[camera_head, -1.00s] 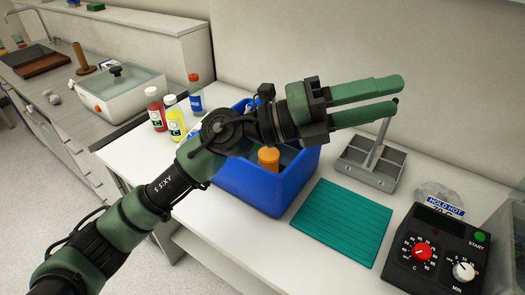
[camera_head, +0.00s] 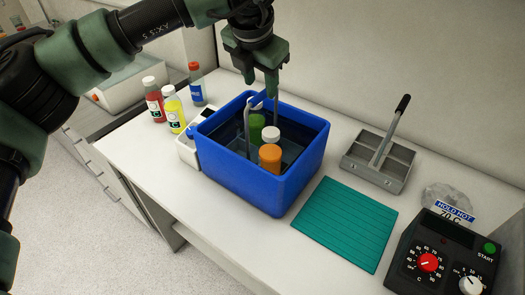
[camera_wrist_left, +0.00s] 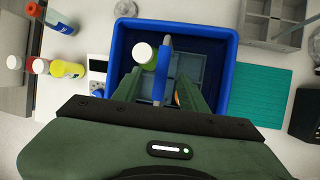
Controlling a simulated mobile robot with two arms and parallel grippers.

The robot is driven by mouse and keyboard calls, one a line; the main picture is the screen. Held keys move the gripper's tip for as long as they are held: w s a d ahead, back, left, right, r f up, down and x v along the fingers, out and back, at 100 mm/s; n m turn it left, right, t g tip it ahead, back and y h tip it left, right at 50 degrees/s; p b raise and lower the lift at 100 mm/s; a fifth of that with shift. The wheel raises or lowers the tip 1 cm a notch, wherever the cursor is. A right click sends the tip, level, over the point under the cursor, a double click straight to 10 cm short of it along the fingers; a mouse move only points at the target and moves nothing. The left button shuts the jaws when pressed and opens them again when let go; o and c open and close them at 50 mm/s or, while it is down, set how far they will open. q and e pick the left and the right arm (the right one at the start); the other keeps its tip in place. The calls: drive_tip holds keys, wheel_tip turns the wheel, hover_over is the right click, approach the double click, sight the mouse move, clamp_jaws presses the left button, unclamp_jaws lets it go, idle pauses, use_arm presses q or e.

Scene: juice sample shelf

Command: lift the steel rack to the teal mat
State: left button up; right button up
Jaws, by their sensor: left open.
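The steel rack (camera_wrist_left: 191,60) sits inside the blue tub (camera_head: 255,185), its grid low in the tub and its upright handle (camera_head: 247,130) rising above the rim. My left gripper (camera_head: 260,82) points down over the tub's back part, open. In the left wrist view, the handle bar (camera_wrist_left: 163,72) shows between its two spread fingers; I cannot tell whether they touch it. The teal mat (camera_head: 345,222) lies bare to the right of the tub. My right gripper is not in view.
A grey divided caddy (camera_head: 360,168) with a black-tipped handle stands behind the mat. A black heater with dials (camera_head: 440,250) is at the right. Red, yellow (camera_head: 173,115) and blue-labelled bottles and a white device (camera_head: 188,150) stand left of the tub.

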sight(262, 92)
use_arm(q)
drive_tip(key=p+x, duration=0.2)
drive_tip(key=x, duration=0.1)
drive_tip(key=shift+f, duration=0.35)
drive_tip(key=shift+w+f, duration=0.2)
drive_tip(key=shift+f, duration=0.45)
clamp_jaws()
drive_tip(key=shift+r, duration=0.1)
idle(0.4)
drive_tip(key=shift+w+d+r, duration=0.1)
